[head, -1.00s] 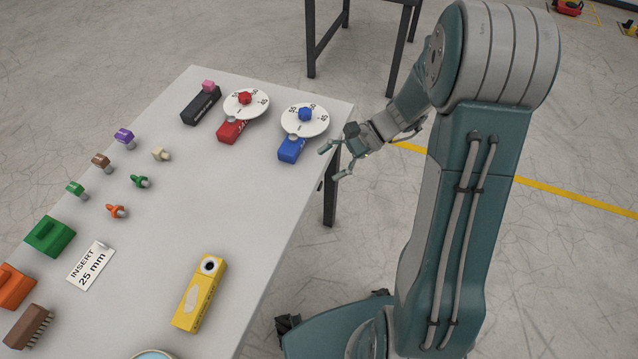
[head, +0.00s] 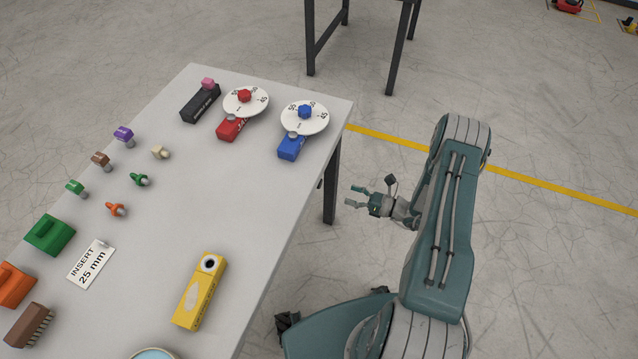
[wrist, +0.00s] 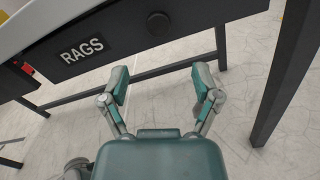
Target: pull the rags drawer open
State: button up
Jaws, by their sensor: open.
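The rags drawer (wrist: 110,50) shows in the wrist view as a dark front under the tabletop. It has a white-lettered RAGS label (wrist: 83,49) and a round dark knob (wrist: 158,23). The front looks shut against the table frame. My gripper (wrist: 163,84) is open and empty, its two fingers apart below the knob in the picture, not touching it. In the head view my gripper (head: 357,197) is to the right of the table, below the tabletop. The drawer front is hidden from the head view.
The table (head: 200,200) carries a blue dial block (head: 291,147), a red dial block (head: 231,128), a yellow box (head: 200,293) and several small knobbed pieces. A dark table leg (head: 332,182) stands near my gripper. Open floor lies to the right.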

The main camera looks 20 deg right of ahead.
jog(key=x, duration=1)
jog(key=shift+w+a, duration=0.2)
jog(key=shift+a, duration=0.1)
grip_shut()
